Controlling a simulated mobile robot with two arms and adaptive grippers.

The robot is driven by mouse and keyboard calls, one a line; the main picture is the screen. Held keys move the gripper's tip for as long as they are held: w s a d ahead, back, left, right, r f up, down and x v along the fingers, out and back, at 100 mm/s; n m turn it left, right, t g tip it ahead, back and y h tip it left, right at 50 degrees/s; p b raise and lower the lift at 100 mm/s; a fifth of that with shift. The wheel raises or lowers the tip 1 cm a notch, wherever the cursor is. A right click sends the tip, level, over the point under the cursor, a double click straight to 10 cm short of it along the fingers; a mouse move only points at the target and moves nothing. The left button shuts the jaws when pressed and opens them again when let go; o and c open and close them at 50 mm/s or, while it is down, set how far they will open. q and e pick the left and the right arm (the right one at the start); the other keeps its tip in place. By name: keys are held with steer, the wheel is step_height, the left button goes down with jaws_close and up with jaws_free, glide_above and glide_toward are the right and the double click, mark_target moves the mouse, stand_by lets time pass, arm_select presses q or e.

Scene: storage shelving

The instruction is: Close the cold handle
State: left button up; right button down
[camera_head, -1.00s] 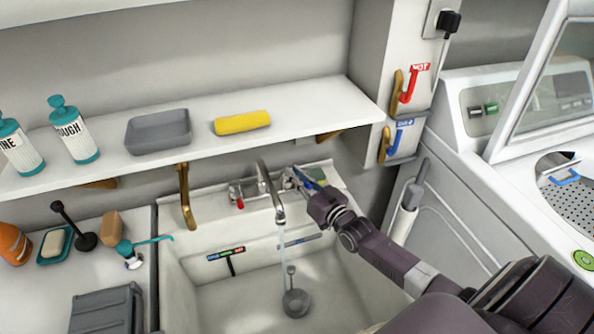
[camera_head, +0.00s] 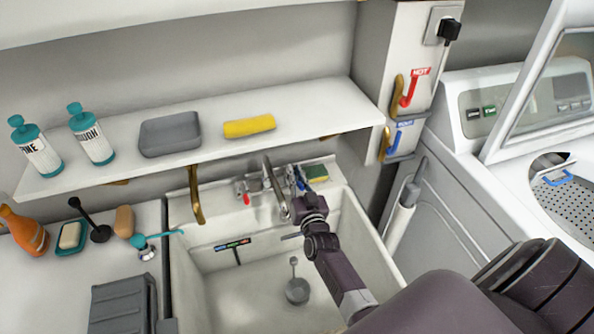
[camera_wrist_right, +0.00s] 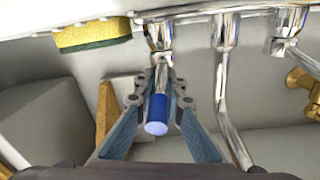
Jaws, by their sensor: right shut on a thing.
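The cold handle (camera_wrist_right: 157,115) is a metal lever with a blue end, and it points toward the camera in the right wrist view. My right gripper (camera_wrist_right: 160,95) is shut on it, with a blue-grey finger on each side. In the head view my right gripper (camera_head: 301,187) is at the right side of the faucet and mostly hides the handle. The metal faucet (camera_head: 272,180) has its spout over the sink, and no water stream shows. The red-marked handle (camera_head: 242,190) is left of the spout. My left gripper is not in view.
The white sink (camera_head: 225,275) lies below, with a grey drain plug (camera_head: 297,290) in it. A sponge (camera_head: 316,172) sits right of the faucet. A shelf (camera_head: 325,110) overhangs behind. A brass bracket (camera_head: 195,195) hangs at the left.

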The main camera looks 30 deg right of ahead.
steer(key=shift+w+a, duration=0.1)
steer(key=shift+a, duration=0.25)
steer(key=c, duration=2)
jaws_free()
steer(key=shift+a, duration=0.1)
steer(key=shift+w, duration=0.15)
steer(key=shift+d+f, duration=0.1)
steer(key=shift+d, duration=0.1)
steer(key=v, duration=1.2)
